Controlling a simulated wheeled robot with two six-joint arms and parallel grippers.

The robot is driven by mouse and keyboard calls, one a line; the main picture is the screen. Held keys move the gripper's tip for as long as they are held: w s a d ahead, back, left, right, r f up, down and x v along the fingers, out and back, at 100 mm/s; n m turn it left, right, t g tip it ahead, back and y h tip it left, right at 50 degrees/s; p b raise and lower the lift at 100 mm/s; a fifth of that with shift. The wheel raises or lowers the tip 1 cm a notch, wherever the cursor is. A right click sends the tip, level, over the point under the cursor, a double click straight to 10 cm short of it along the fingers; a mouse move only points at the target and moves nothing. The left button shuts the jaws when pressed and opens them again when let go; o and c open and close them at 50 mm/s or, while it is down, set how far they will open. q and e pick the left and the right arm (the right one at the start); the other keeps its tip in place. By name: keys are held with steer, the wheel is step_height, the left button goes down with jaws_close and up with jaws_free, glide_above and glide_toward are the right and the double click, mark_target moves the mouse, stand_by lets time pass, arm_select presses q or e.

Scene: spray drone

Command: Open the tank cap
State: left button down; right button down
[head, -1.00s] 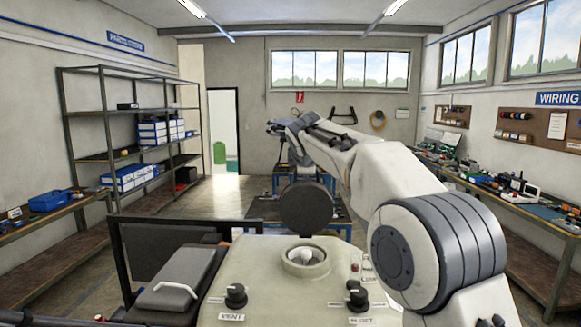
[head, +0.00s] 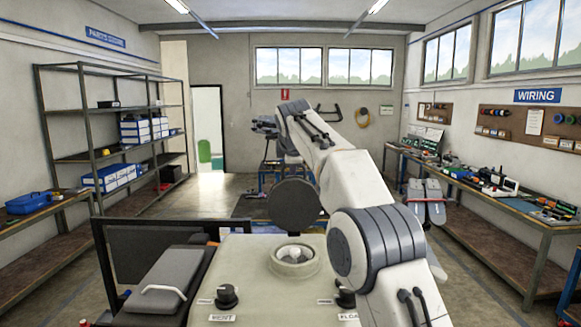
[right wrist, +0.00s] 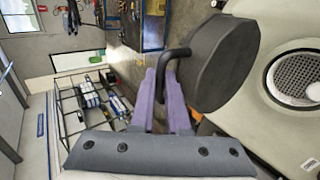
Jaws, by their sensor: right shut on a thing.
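The tank cap (head: 293,205) is a dark round disc standing upright behind the round tank opening (head: 294,263). The opening is uncovered and a white strainer shows inside it. In the right wrist view the cap (right wrist: 226,62) stands beside the opening (right wrist: 298,80), its dark bent handle (right wrist: 174,54) on the side away from it. The two purple fingers of my right gripper (right wrist: 166,74) are shut on this handle. In the head view my right arm reaches over the tank from the right, and its fingertips are hidden behind the cap. My left gripper is not in view.
The pale tank top (head: 255,290) carries black knobs, one being a vent knob (head: 227,296). A grey lidded case (head: 168,283) and a dark framed panel (head: 135,250) stand to its left. A workbench (head: 490,200) runs along the right wall, and shelving (head: 85,140) stands at the left.

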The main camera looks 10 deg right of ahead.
steer(key=shift+d, duration=0.1)
steer(key=c, duration=0.9)
jaws_free()
steer(key=shift+f, duration=0.1)
steer(key=shift+s, duration=0.25)
steer(key=b+v, duration=0.2)
steer(key=v, duration=0.8)
steer(key=shift+r, duration=0.4)
steer(key=shift+w, duration=0.1)
